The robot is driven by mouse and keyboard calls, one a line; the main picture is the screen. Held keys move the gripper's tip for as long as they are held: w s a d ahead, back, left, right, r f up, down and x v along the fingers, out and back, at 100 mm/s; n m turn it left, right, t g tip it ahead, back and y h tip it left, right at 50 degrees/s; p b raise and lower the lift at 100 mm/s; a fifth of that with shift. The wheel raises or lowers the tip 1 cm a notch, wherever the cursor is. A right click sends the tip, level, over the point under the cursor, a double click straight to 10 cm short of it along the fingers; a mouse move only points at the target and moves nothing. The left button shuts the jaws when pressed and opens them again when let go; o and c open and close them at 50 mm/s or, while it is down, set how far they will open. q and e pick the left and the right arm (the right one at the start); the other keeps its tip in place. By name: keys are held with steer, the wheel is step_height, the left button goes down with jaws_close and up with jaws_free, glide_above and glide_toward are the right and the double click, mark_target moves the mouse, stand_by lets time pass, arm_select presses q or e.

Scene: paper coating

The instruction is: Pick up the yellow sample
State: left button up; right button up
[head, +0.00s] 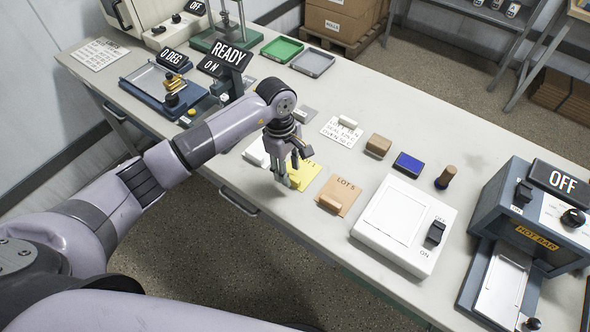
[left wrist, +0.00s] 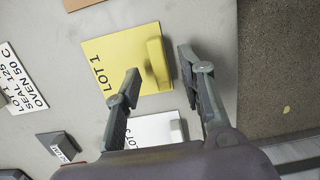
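The yellow sample (head: 309,177) lies flat on the bench, a yellow sheet marked LOT 1 with a raised yellow block on one edge. In the left wrist view the block (left wrist: 158,63) stands near the sheet's right edge. My left gripper (head: 288,178) points down over this edge and partly hides the sample in the head view. In the left wrist view its two fingers (left wrist: 160,62) are apart, one on each side of the block, with nothing held. I cannot tell how far the tips are above the sheet. My right gripper is not in view.
The brown LOT 5 sample (head: 341,189) lies right of the yellow one. A white LOT 3 sample (left wrist: 150,131) lies on its other side. A white switch box (head: 386,243) and the hot bar machine (head: 533,232) stand further right. The bench's front edge is close.

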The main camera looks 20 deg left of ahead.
arm_select(q)
steer(key=shift+d+f, duration=0.15)
steer(key=shift+f, duration=1)
steer(key=shift+c, duration=0.6)
jaws_close()
